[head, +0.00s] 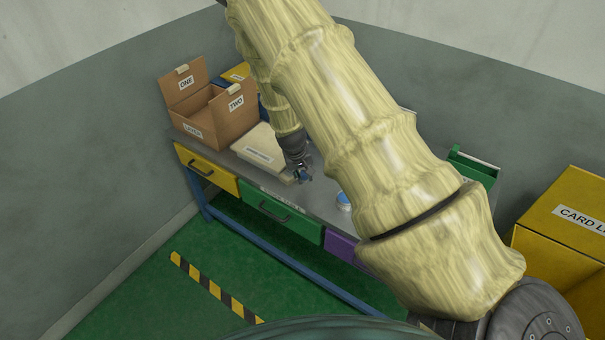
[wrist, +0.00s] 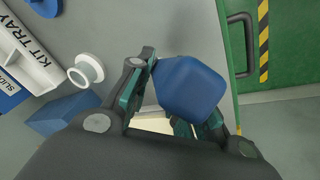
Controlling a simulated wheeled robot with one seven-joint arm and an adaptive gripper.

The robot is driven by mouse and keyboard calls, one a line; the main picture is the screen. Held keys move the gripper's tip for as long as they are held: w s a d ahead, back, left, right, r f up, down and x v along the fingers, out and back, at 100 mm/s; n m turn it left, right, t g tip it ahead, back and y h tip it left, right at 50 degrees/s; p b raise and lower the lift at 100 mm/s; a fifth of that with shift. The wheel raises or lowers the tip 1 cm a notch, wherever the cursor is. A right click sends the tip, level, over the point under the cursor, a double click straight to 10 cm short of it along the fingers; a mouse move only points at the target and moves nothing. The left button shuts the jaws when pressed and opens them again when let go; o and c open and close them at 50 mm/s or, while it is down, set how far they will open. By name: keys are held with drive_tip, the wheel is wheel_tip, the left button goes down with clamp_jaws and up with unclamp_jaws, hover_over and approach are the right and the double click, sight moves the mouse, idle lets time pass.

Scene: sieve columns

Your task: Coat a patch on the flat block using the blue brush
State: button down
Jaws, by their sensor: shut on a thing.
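My gripper (head: 303,175) is shut on a blue thing, which I take to be the blue brush; its thick blue end (wrist: 190,88) fills the space between the fingers in the wrist view. Its bristles cannot be made out. A cream flat block (head: 262,146) with a label on its front lies on the bench, just left of my gripper in the head view. A pale surface shows between the fingers in the wrist view; I cannot tell whether it is the block or part of the brush. I cannot tell whether brush and block touch.
An open cardboard box (head: 222,122) stands at the bench's left end. A small blue-and-white round thing (head: 343,201) stands near the front edge. A kit tray (wrist: 22,55), a white spool-like piece (wrist: 87,70) and a blue block (wrist: 62,113) lie left in the wrist view.

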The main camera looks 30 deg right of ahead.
drive_tip(key=shift+r+p, duration=1.5)
drive_tip(key=shift+r, duration=1.4)
drive_tip(key=shift+r, duration=0.1)
drive_tip(key=shift+r+p, duration=0.9)
drive_tip(key=shift+r, duration=0.5)
